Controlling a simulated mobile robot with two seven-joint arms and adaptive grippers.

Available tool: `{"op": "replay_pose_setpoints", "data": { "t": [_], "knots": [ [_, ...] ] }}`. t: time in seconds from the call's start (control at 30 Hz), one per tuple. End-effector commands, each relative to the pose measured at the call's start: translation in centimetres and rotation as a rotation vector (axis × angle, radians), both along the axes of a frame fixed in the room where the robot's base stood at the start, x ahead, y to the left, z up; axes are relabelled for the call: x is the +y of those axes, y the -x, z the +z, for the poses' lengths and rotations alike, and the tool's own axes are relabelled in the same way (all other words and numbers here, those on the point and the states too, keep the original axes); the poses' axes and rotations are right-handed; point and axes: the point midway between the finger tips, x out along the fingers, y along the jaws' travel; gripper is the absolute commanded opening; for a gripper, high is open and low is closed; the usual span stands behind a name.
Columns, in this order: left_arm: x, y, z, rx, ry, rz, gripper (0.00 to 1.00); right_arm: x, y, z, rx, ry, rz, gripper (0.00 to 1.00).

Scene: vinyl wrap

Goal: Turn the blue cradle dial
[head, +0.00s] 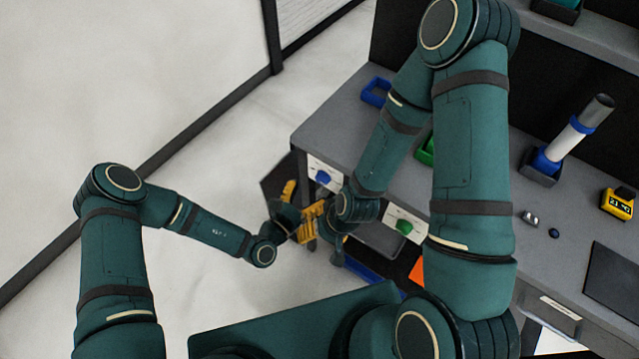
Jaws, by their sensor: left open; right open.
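The blue dial (322,177) sits on a white plate on the bench's front face, near its left corner. A green dial (404,226) sits on a similar plate further right. My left gripper (292,203) is open, to the left of and a little below the blue dial in the head view. My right gripper (318,222) is open just below the blue dial, close beside the left one. The yellow fingers of both crowd together, so I cannot tell whether they touch. No finger visibly touches the blue dial.
The grey bench (340,122) carries a blue tray (376,92), a green bin (426,151), a white roll (568,140) in a blue holder and a yellow device (617,204). My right arm hides part of the bench. Open floor (190,90) lies left.

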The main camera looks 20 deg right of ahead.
Motion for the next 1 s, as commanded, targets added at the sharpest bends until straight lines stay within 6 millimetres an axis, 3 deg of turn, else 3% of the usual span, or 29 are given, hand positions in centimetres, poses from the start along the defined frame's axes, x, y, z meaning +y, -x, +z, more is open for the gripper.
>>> {"op": "replay_pose_setpoints", "data": {
  "t": [0.3, 0.73, 0.93, 1.0],
  "knots": [
    [-3.6, -2.8, -0.2, -0.001, 0.0, -0.001, 0.73, 0.0, 0.2, -2.2, 0.005, -0.001, 0.006, 0.69],
    [-4.1, -3.3, 0.0, 0.0, 0.0, 0.0, 0.74, 0.0, 0.1, -2.4, 0.003, -0.001, 0.006, 0.69],
    [-4.1, -3.2, 0.0, 0.0, 0.0, 0.0, 0.04, 0.0, 0.1, -2.4, 0.003, -0.001, 0.006, 0.69],
    [-4.1, -3.2, 0.0, 0.0, 0.0, 0.0, 0.02, 0.0, 0.1, -2.4, 0.003, -0.001, 0.006, 0.69]
  ]
}}
